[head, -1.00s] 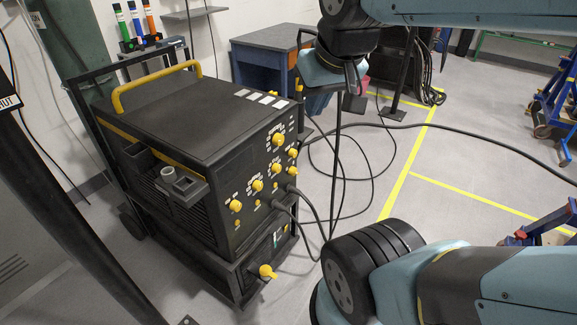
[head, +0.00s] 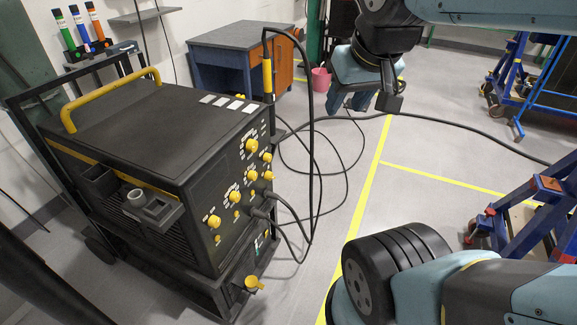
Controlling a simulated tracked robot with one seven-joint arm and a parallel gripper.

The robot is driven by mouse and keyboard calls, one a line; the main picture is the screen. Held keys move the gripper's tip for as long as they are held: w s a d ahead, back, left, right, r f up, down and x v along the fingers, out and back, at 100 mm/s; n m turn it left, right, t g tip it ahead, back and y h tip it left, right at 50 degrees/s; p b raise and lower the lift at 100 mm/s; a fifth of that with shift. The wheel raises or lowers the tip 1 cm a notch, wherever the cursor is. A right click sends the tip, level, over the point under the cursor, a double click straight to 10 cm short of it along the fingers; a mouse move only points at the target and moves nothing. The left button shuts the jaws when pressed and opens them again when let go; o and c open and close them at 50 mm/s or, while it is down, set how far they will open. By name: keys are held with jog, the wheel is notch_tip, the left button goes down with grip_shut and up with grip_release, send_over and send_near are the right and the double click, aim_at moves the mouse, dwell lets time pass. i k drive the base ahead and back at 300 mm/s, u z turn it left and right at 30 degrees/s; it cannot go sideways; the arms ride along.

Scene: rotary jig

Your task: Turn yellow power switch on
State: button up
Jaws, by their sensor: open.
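A black welding machine (head: 120,130) with a yellow carry handle stands at the left on a wheeled cart. Its front panel holds several yellow knobs, among them an upper knob (head: 252,146) and a lower-left knob (head: 214,221). A separate larger yellow switch (head: 254,284) sits low on the front of the bottom unit, below the panel; I take it for the power switch, and its exact setting is hard to read. My gripper (head: 374,103) is open and empty in the air, right of the machine and well apart from the switch.
Black cables (head: 300,225) run from the machine's front and loop over the floor. A torch with a yellow grip (head: 267,77) hangs behind the machine. A blue table (head: 225,62) and a pink bucket (head: 320,80) stand behind. A blue metal frame (head: 515,205) stands at right.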

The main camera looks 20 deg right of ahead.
aim_at(269, 175)
jog(key=z, duration=0.05)
jog(key=k, duration=1.1)
jog(key=u, duration=0.5)
jog(key=i, duration=1.45)
jog(key=z, duration=0.1)
